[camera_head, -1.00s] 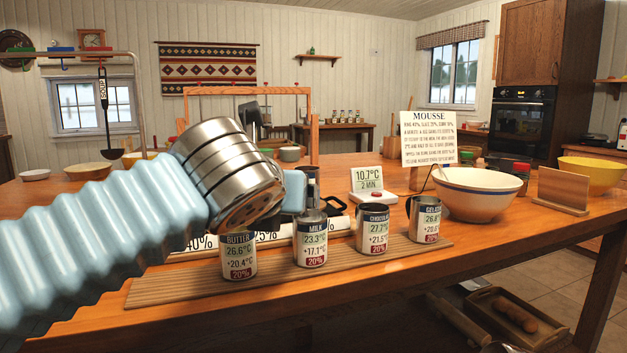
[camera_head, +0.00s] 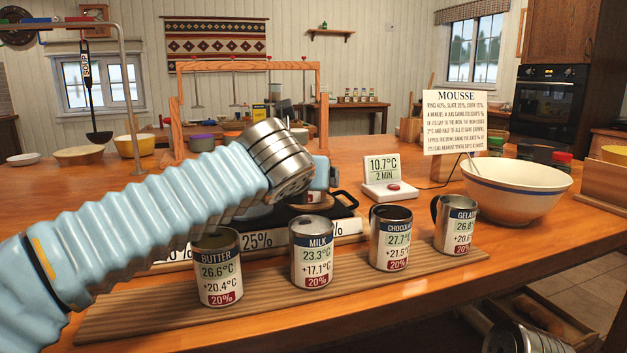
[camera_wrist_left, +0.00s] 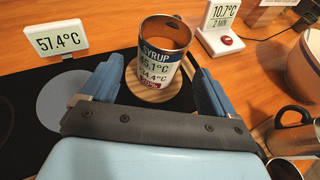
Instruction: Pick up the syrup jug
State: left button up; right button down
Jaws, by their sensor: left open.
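The syrup jug (camera_wrist_left: 160,58) is a metal can with a label reading SYRUP and 45.1°C. In the left wrist view it stands upright on a round wooden coaster (camera_wrist_left: 150,94). My left gripper (camera_wrist_left: 158,76) is open, with one blue finger on each side of the jug. I cannot tell whether either finger touches it.
The butter (camera_head: 219,270), milk (camera_head: 312,252), chocolate (camera_head: 390,238) and gelatin (camera_head: 455,224) cans stand on a ribbed wooden board (camera_head: 130,318) in front. A timer display (camera_head: 383,180) and a large bowl (camera_head: 515,190) are to the right. The black hob (camera_wrist_left: 30,95) lies beneath.

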pick_arm(q)
jog(key=x, duration=0.2)
jog(key=r+x, duration=0.1)
jog(key=x, duration=0.1)
jog(key=shift+w+p, duration=0.2)
jog(key=shift+p, duration=0.1)
jog(key=shift+w+f, duration=0.25)
jog(key=shift+w, duration=0.2)
jog(key=shift+d+r, duration=0.1)
jog(key=c, duration=1.3)
